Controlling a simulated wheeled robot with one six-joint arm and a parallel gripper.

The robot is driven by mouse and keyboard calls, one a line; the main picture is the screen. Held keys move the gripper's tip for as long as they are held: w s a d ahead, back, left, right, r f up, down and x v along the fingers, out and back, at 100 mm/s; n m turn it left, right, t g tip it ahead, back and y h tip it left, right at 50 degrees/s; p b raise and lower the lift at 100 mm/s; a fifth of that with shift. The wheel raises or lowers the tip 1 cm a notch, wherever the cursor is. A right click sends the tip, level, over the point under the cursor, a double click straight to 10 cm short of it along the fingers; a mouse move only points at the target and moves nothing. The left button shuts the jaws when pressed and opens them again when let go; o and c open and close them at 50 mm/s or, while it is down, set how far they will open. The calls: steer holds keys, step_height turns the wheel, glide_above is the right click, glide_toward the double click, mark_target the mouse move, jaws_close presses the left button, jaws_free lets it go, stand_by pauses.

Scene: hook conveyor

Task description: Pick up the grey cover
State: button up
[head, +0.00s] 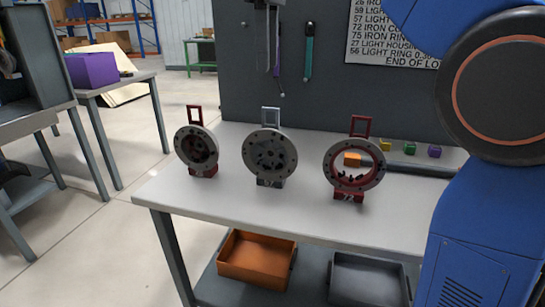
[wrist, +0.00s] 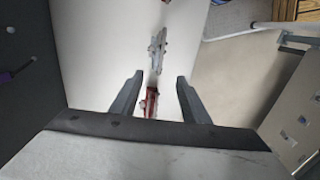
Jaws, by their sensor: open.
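The grey cover (head: 269,155) stands upright in the middle of a row of three on the table, with a grey loop handle on top and a dark base. A dark-red cover (head: 196,149) stands to its left and a red-rimmed open ring (head: 354,166) to its right, each with a red handle. In the wrist view my gripper (wrist: 160,76) is open. A red-handled piece (wrist: 151,103) shows between its fingers, apparently below them, and the grey cover (wrist: 157,52) lies beyond the fingertips. Nothing is held. The head view does not show my gripper.
The white table (head: 220,207) has free room in front of the row. A dark panel (head: 300,90) with hanging tools stands behind. Small coloured cubes (head: 410,148) lie at the back right. An orange bin (head: 256,257) and a grey bin (head: 368,280) sit below.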

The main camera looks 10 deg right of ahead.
glide_above(269, 131)
steer(key=f, duration=1.1)
steer(key=shift+w+f, duration=0.4)
steer(key=shift+w+d+f, duration=0.15)
steer(key=shift+f, duration=2.55)
jaws_close()
